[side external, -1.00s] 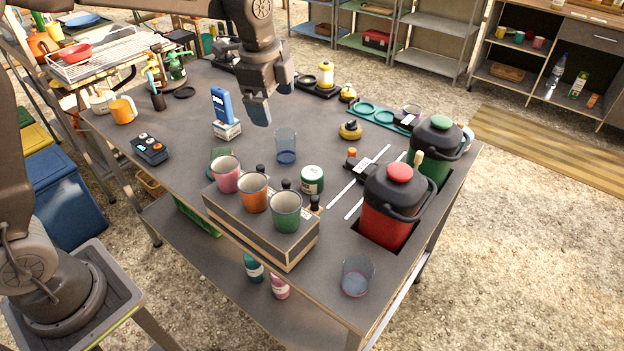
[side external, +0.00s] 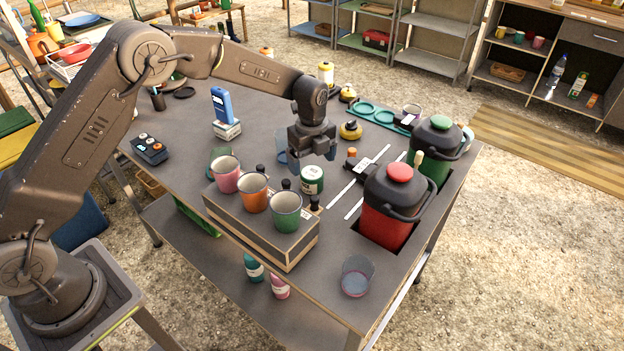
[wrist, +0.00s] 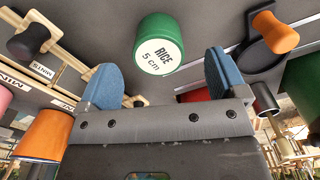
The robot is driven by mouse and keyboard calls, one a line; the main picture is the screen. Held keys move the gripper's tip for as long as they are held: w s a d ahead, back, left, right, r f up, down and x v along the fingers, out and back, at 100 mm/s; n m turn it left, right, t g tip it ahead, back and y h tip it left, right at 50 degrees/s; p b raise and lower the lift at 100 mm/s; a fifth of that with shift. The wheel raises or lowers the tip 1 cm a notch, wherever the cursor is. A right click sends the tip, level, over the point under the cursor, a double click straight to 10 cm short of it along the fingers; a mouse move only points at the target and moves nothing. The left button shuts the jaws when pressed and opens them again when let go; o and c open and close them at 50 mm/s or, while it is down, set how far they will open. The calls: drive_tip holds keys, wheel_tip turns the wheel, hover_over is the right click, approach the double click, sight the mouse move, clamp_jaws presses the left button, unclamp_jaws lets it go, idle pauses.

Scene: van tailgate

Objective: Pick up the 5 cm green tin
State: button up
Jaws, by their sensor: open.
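The green tin (side external: 312,181) stands on the table, right of the rack of cups, in the side view. In the wrist view the tin (wrist: 158,35) has a white label reading RICE 5 cm and appears between and beyond my two blue fingertips. My gripper (side external: 312,156) is just above and behind the tin in the side view, with fingers pointing down. In the wrist view my gripper (wrist: 163,78) is open and empty, with the tin apart from both fingers.
A wooden box (side external: 262,228) with pink, orange and green cups stands left of the tin. A red jug (side external: 388,215) and green jug (side external: 437,145) stand to the right. A clear blue tumbler (side external: 281,158) is partly hidden behind my gripper. An orange-knobbed tool (wrist: 275,33) lies nearby.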

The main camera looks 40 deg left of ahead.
sight(312, 172)
drive_tip(key=shift+s+d+f, duration=0.1)
drive_tip(key=shift+s+f, duration=0.05)
drive_tip(key=shift+f, duration=1.4)
drive_tip(key=shift+s+d+f, duration=0.1)
drive_tip(key=shift+f, duration=1.4)
drive_tip(key=c, duration=1)
drive_tip(key=shift+c, duration=0.2)
drive_tip(key=shift+r, duration=0.1)
